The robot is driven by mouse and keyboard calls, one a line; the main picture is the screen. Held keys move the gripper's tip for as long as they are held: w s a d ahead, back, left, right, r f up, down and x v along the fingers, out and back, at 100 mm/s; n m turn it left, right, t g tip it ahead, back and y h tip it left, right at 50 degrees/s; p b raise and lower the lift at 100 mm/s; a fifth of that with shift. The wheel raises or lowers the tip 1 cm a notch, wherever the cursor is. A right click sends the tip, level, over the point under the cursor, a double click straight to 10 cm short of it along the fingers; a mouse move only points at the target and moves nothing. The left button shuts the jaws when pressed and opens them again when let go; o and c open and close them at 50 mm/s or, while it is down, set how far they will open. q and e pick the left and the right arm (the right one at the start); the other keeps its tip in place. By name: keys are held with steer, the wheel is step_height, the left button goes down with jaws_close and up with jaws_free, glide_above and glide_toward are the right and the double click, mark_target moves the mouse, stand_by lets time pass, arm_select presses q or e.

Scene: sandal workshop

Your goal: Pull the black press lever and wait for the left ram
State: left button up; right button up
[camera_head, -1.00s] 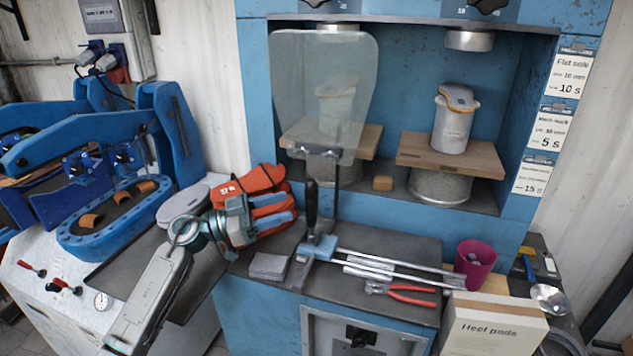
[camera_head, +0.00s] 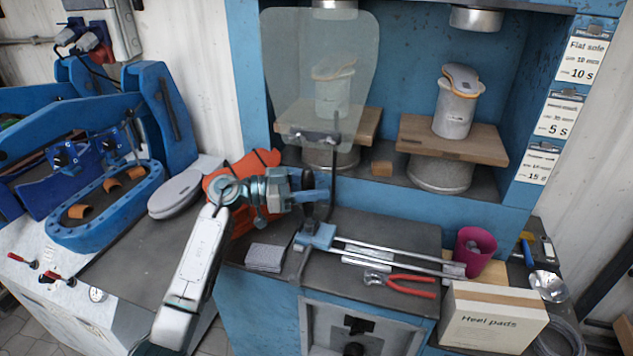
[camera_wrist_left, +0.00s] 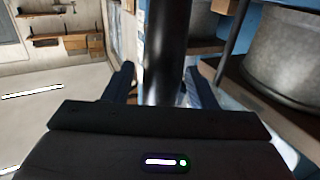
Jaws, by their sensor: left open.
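The black press lever (camera_head: 308,184) stands upright from a blue bracket (camera_head: 316,238) on the press's front ledge. My left gripper (camera_head: 312,190) is at the lever's height, with its fingers open to either side of the black handle. In the left wrist view the black lever (camera_wrist_left: 166,50) runs between the two open fingers (camera_wrist_left: 160,88); I cannot tell whether they touch it. The left ram (camera_head: 335,5) is at the top edge, above a clear guard (camera_head: 318,60). A grey last (camera_head: 333,95) stands behind the guard. My right gripper is not in view.
An orange item (camera_head: 228,190) lies behind my left wrist. Metal rods (camera_head: 390,255), red pliers (camera_head: 410,288), a magenta cup (camera_head: 474,250) and a heel pads box (camera_head: 490,318) crowd the ledge's right side. A grey pad stack (camera_head: 265,257) lies left of the bracket.

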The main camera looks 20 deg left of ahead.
arm_select(q)
steer(key=shift+w+d, duration=0.2)
steer(key=shift+d, duration=0.15)
jaws_close()
steer(key=shift+s, duration=0.1)
